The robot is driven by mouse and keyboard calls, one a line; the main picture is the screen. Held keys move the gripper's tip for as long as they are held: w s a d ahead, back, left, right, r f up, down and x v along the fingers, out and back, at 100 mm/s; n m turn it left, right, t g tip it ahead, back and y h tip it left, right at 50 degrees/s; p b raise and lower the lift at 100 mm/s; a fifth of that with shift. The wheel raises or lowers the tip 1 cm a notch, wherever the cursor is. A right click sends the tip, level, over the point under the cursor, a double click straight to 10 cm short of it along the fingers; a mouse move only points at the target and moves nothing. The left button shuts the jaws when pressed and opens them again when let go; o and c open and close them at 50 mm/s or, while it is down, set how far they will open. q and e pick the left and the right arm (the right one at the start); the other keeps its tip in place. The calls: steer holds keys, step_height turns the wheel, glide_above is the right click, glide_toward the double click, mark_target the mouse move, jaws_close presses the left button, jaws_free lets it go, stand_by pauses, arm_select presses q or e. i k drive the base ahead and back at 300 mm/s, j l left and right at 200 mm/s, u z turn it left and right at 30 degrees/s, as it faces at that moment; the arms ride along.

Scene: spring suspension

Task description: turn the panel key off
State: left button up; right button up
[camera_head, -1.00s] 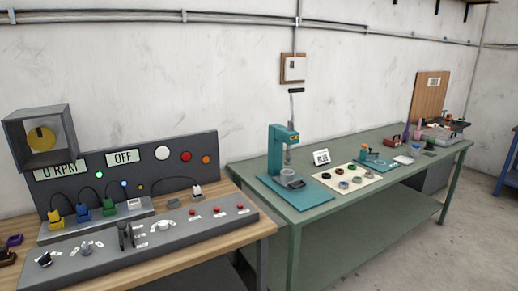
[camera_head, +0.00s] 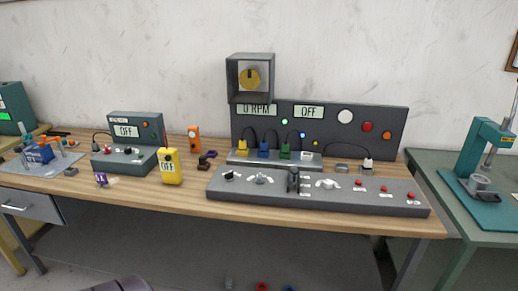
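The dark grey control panel stands on the wooden bench, with an upright back board (camera_head: 385,118) and a sloped front console (camera_head: 318,200). Its displays read "0 RPM" (camera_head: 257,110) and "OFF" (camera_head: 308,112). Along the console are a black knob (camera_head: 229,175), a grey knob (camera_head: 262,179), a black upright lever (camera_head: 293,180), a pale knob (camera_head: 328,184) and red buttons (camera_head: 358,183). I cannot tell which of these small controls is the key, or how it is turned. Neither of my grippers is in view.
A yellow meter (camera_head: 171,166) and a green "OFF" instrument (camera_head: 135,130) stand left of the panel. A boxed yellow dial (camera_head: 250,77) sits above it. A green table with a teal press (camera_head: 489,165) is at the right. The bench's front strip is mostly clear.

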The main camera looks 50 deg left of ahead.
mark_target(229, 177)
steer(key=u, duration=1.8)
